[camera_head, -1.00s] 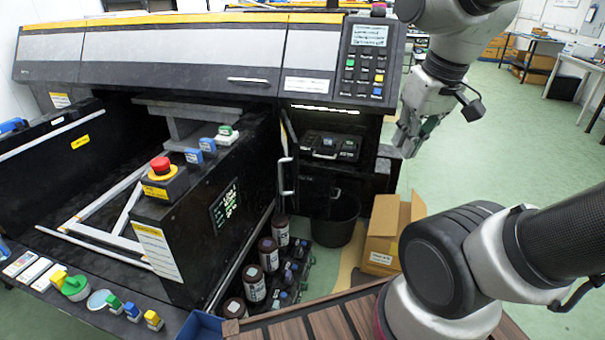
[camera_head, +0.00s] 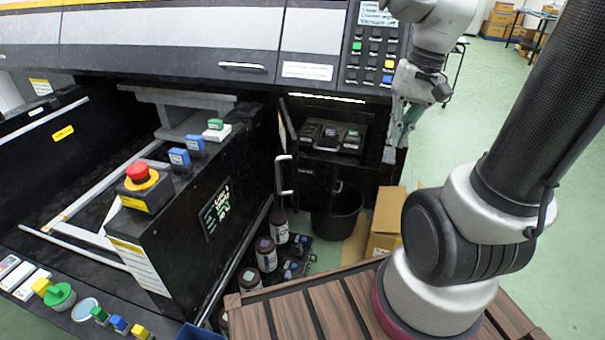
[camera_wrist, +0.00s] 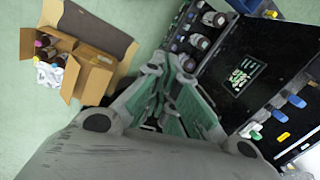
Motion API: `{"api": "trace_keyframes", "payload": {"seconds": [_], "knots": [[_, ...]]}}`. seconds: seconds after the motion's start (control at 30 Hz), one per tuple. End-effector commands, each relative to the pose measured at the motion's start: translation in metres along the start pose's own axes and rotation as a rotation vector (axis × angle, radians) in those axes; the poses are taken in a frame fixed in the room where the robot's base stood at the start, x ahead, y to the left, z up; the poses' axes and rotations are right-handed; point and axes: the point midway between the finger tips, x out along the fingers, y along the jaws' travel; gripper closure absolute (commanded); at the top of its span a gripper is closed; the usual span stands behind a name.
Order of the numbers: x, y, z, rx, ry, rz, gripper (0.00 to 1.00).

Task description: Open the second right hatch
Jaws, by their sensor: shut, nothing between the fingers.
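The large black printer has an upper panel (camera_head: 180,35) with a horizontal handle (camera_head: 243,66); that panel is closed. Below its right end is an open compartment with a dark tray (camera_head: 330,137) inside. A narrow black door (camera_head: 284,150) with a vertical white handle (camera_head: 283,175) stands at the compartment's left side, seen nearly edge-on. I cannot tell which part is the second right hatch. My gripper (camera_head: 398,140) is shut and empty, pointing down beside the printer's right end, right of the compartment and apart from both handles. Its fingers (camera_wrist: 172,105) also show in the wrist view.
A black bin (camera_head: 336,212) stands on the floor below the compartment. An open cardboard box (camera_head: 385,225) is right of it. Dark bottles (camera_head: 266,255) stand left of the bin. A red button (camera_head: 137,172) sits on the printer's side unit.

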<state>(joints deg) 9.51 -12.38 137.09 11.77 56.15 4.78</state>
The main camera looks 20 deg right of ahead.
Motion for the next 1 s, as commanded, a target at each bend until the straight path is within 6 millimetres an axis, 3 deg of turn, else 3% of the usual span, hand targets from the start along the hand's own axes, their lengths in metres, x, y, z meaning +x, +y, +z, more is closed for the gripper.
{"api": "trace_keyframes", "payload": {"seconds": [0.27, 0.6, 0.8, 1.0], "knots": [[0.066, -0.014, -0.049, 0.368, -0.204, -0.123, 1.00], [0.160, -0.047, -0.129, 1.008, -0.427, -0.325, 1.00], [0.178, -0.069, -0.166, 1.295, -0.503, -0.416, 1.00], [0.191, -0.081, -0.168, 1.330, -0.513, -0.426, 1.00]]}}
